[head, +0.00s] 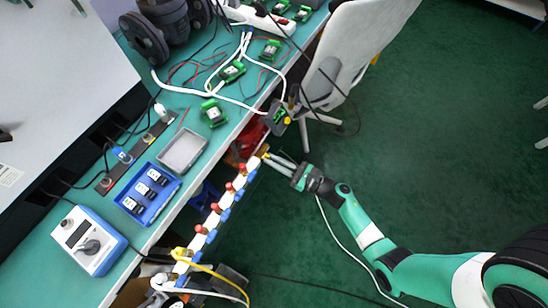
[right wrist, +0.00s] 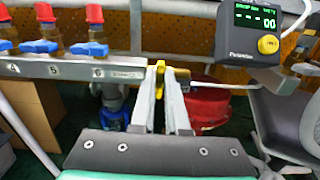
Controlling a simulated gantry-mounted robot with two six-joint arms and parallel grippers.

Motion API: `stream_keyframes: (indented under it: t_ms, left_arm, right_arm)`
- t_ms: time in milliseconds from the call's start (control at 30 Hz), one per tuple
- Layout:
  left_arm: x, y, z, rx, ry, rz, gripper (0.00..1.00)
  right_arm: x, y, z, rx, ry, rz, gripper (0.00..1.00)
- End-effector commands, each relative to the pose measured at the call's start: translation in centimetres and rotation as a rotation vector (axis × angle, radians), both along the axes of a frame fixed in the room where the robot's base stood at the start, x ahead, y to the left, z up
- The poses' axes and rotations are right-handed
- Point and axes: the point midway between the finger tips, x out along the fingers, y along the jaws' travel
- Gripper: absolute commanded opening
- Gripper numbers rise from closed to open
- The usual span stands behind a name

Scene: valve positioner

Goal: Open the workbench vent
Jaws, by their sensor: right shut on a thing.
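The vent appears to be a small yellow handle (right wrist: 160,81) at the end of the white manifold rail (right wrist: 75,68). My right gripper (right wrist: 165,72) is shut on this yellow handle, one finger on each side of it. In the head view my right gripper (head: 268,157) reaches in from the right to the rail's upper end, where a bit of yellow (head: 265,156) shows. The fitting behind the fingers is partly hidden. A dark positioner box (right wrist: 250,32) with a green display and yellow knob hangs right of the handle. My left gripper is out of view.
Red and blue valves (right wrist: 95,30) line the rail. The green workbench (head: 145,215) holds a blue tray (head: 148,193), a grey tray (head: 183,150) and a blue-white device (head: 88,240). A chair (head: 350,50) stands beyond my gripper. A red round object (right wrist: 208,105) lies behind the fingers.

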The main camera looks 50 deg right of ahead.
Motion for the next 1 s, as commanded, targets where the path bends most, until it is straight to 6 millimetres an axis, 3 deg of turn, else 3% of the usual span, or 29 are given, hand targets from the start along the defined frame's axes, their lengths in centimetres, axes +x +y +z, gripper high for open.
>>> stream_keyframes:
  t_ms: [367,1000]
  left_arm:
    - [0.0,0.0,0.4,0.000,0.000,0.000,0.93]
    - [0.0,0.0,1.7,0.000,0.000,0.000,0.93]
  right_arm:
    - [0.0,-0.2,0.1,0.168,0.027,-0.001,0.00]
    - [0.1,-0.6,-0.1,0.753,0.120,-0.001,0.00]
